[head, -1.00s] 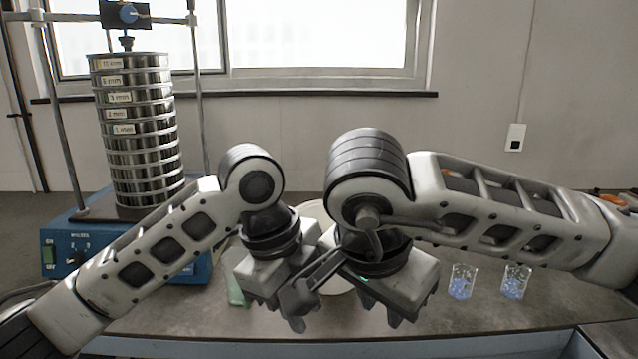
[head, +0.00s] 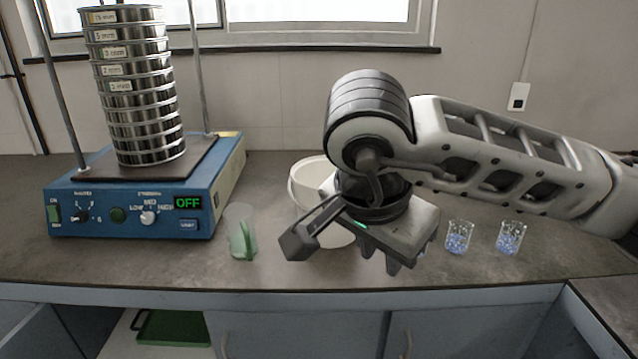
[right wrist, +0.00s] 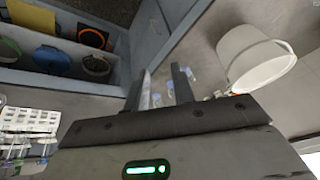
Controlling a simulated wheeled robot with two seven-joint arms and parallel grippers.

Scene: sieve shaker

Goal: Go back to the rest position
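My right gripper (head: 394,260) hangs over the bench in the middle of the head view, in front of a white bucket (head: 308,185) and partly hiding it. In the right wrist view its two fingers (right wrist: 161,88) stand apart with nothing held between them. My left gripper and left arm are not in the head view. The sieve shaker (head: 130,210) stands at the left with a tall stack of sieves (head: 135,90) on it. Its display reads OFF.
A clear greenish jug (head: 240,232) stands between shaker and bucket. Two small beakers with blue contents (head: 459,238) (head: 510,238) stand right of the gripper. An open compartment below the bench holds a green tray (head: 172,328). The right wrist view shows a white rack (right wrist: 30,120).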

